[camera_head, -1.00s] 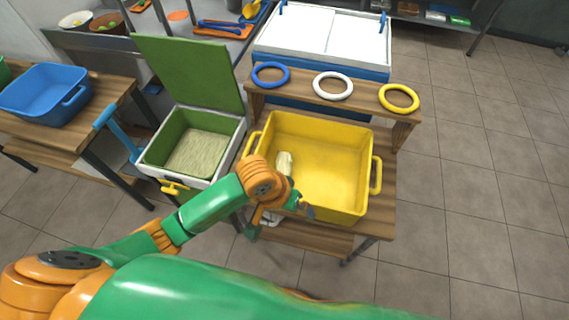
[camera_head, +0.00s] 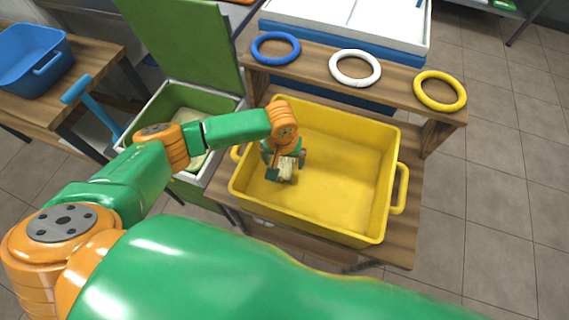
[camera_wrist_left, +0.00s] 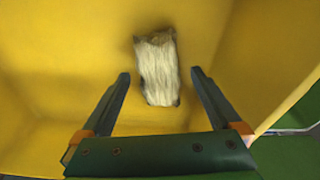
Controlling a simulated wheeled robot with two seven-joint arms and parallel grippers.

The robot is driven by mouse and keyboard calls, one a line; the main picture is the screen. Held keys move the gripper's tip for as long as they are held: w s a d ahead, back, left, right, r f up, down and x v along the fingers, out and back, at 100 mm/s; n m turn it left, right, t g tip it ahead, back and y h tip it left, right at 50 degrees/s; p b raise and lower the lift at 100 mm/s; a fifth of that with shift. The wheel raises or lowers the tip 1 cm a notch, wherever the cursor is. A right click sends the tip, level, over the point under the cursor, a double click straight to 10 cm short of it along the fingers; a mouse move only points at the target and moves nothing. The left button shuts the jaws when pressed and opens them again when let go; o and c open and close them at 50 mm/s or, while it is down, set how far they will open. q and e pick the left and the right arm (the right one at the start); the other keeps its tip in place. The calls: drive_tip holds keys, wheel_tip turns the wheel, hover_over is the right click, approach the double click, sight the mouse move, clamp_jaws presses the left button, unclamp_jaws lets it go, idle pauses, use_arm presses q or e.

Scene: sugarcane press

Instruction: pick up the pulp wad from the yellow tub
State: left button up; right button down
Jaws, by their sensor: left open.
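The pulp wad (camera_head: 287,168) is a pale, fibrous, roughly rectangular lump inside the yellow tub (camera_head: 345,195), near its left side. My left gripper (camera_head: 285,165) reaches down into the tub over the wad, one finger to each side of it in the head view. In the left wrist view the wad (camera_wrist_left: 157,67) lies ahead of the open fingers (camera_wrist_left: 160,82), roughly centred, with its near end between the fingertips. The fingers do not touch it there. My right gripper is not in view.
The green-lidded box (camera_head: 185,98) stands open left of the tub. A wooden shelf with blue (camera_head: 276,48), white (camera_head: 355,68) and yellow (camera_head: 440,91) rings runs behind the tub. A blue tub (camera_head: 35,60) sits far left. The tub's right half is empty.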

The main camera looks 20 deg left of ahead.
use_arm(q)
drive_tip(key=shift+w+f, duration=0.3)
drive_tip(key=shift+f, duration=0.4)
drive_tip(key=shift+s+r, duration=0.1)
drive_tip(key=c, duration=1.4)
drive_tip(key=shift+r, duration=0.1)
drive_tip(key=shift+c, duration=0.2)
